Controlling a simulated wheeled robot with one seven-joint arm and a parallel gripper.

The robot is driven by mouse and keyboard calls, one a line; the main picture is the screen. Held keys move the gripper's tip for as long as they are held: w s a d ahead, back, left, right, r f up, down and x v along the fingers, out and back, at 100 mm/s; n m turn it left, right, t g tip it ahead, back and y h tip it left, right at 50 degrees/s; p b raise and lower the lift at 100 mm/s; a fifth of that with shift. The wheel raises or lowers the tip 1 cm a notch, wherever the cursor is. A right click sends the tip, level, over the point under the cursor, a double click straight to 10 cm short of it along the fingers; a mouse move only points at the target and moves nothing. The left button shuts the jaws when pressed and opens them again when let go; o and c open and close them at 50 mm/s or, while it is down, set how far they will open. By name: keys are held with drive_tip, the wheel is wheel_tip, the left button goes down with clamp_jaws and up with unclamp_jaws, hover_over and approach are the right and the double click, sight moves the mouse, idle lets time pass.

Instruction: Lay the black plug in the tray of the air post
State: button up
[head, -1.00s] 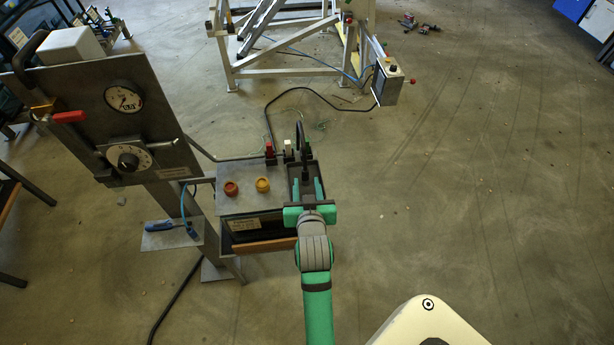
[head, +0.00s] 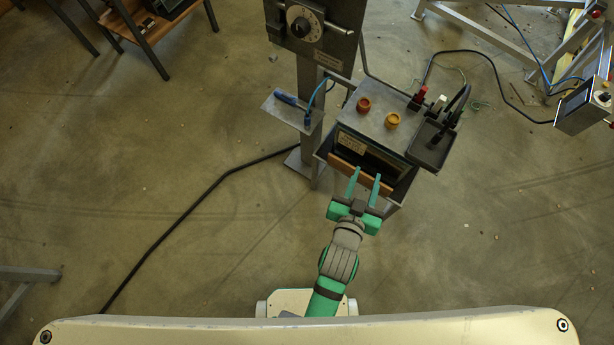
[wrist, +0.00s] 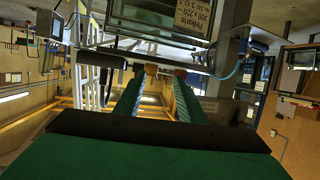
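The dark rectangular tray (head: 427,154) is on the right side of the grey air post (head: 372,120). The black plug (head: 457,104) appears as a dark, curved piece with its hose at the tray's back end. It is small and dark, and I cannot tell whether it rests in the tray or stands in a socket behind it.
Red (head: 363,105) and yellow (head: 392,119) knobs sit on the post's top. A red fitting (head: 421,95) and a white one (head: 439,103) stand at its back edge. A blue-handled tool (head: 290,99) lies on a side shelf.

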drive_tip(key=s+a+r+n+t+y, duration=0.1)
drive_tip(key=s+a+r+n+y, duration=0.1)
drive_tip(key=s+a, duration=0.6)
drive_tip(key=s+a+r+n+t+y, duration=0.1)
drive_tip(key=s+a+r+n+y, duration=0.1)
drive_tip(key=s+a, duration=0.6)
drive_tip(key=shift+s+a+r+y, duration=0.2)
drive_tip(key=shift+s+r+y, duration=0.2)
drive_tip(key=shift+s+y, duration=0.6)
